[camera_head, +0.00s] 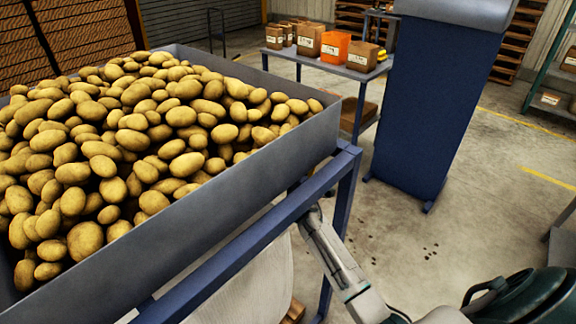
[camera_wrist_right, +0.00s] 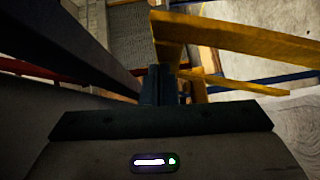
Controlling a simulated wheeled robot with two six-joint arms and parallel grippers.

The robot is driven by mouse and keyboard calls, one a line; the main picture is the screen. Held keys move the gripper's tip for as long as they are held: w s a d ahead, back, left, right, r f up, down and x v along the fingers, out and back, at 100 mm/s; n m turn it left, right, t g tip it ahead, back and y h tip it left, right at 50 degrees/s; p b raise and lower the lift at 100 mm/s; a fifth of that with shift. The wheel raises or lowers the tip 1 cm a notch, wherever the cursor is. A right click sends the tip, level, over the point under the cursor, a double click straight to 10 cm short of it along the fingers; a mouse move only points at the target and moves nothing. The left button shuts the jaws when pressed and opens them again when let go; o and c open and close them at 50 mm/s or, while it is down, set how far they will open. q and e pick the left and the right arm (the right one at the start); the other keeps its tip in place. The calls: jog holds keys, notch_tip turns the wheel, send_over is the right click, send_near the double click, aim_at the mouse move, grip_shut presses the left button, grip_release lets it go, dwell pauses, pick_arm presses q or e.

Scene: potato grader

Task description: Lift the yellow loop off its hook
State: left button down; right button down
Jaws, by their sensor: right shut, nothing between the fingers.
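In the right wrist view, my right gripper (camera_wrist_right: 160,72) points away from the camera with its dark fingers together and nothing between them. Yellow bands (camera_wrist_right: 240,37), which look like the yellow loop, run from just beyond the fingertips out to the right edge. I cannot tell whether the fingers touch them. I cannot make out the hook. In the head view my right arm reaches up to the blue frame below the potato bin, and its gripper is hidden there. The yellow loop does not show in the head view. My left gripper is in neither view.
A grey bin (camera_head: 240,170) heaped with potatoes (camera_head: 130,140) stands on a blue frame (camera_head: 255,245) at the left. A tall blue panel (camera_head: 435,105) stands behind. A table (camera_head: 315,62) carries boxes and an orange crate. The concrete floor at the right is mostly clear.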

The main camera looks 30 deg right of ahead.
jog(key=shift+w+d+f, duration=0.15)
jog(key=shift+w+d, duration=0.05)
jog(key=shift+d, duration=0.35)
jog(key=shift+w+d+f, duration=0.15)
jog(key=shift+d, duration=0.35)
